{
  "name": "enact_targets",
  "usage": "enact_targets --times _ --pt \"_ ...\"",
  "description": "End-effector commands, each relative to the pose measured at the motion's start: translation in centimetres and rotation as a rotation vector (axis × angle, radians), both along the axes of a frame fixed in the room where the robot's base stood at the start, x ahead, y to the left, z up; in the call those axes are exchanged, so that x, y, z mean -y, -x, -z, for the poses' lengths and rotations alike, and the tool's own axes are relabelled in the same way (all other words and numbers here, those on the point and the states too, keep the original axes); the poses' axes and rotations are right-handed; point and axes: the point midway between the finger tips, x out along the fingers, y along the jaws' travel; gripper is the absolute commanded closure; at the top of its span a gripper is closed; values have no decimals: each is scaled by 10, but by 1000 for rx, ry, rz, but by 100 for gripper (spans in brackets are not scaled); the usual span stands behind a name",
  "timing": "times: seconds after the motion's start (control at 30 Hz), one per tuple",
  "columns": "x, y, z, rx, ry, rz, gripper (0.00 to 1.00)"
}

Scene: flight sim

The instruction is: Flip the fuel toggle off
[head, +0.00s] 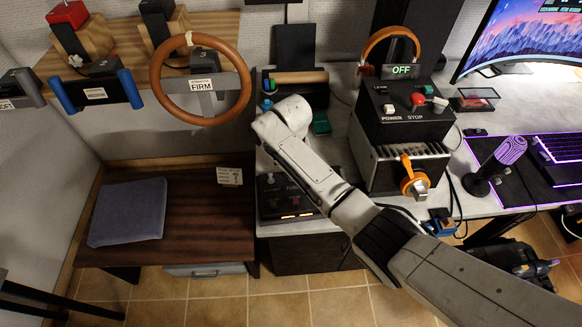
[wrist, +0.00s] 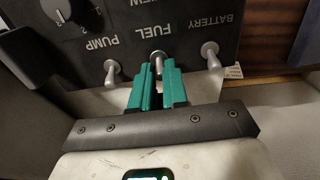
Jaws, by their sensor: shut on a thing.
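The fuel toggle (wrist: 157,57) is a metal lever on a dark panel (wrist: 140,20), under the upside-down label FUEL in the wrist view. My gripper (wrist: 158,72) has teal fingers shut on the lever, one on each side, with its rounded tip showing between them. The pump toggle (wrist: 111,72) stands to the left and the battery toggle (wrist: 211,54) to the right, both apart from the fingers. In the head view my arm reaches over the desk near a low dark switch box (head: 272,208), and the fingers' hold on the toggle is not visible there.
A black rotary knob (wrist: 62,10) is on the same panel. In the head view, a black box with an OFF display (head: 400,71) stands right of my arm. A steering wheel (head: 203,118) hangs at the left, above a brown bench (head: 190,215) with a grey cushion (head: 128,212).

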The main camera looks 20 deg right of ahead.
Motion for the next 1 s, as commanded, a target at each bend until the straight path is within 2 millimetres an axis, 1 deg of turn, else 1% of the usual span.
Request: enact_targets --times 0.17,0.33,0.8,1.0 --pt "-1 3 -2 46 9 0 100" --pt "-3 9 -2 142 34 -1 100" --pt "-7 25 9 537 136 -2 100" --pt "-8 29 12 673 172 -2 100"
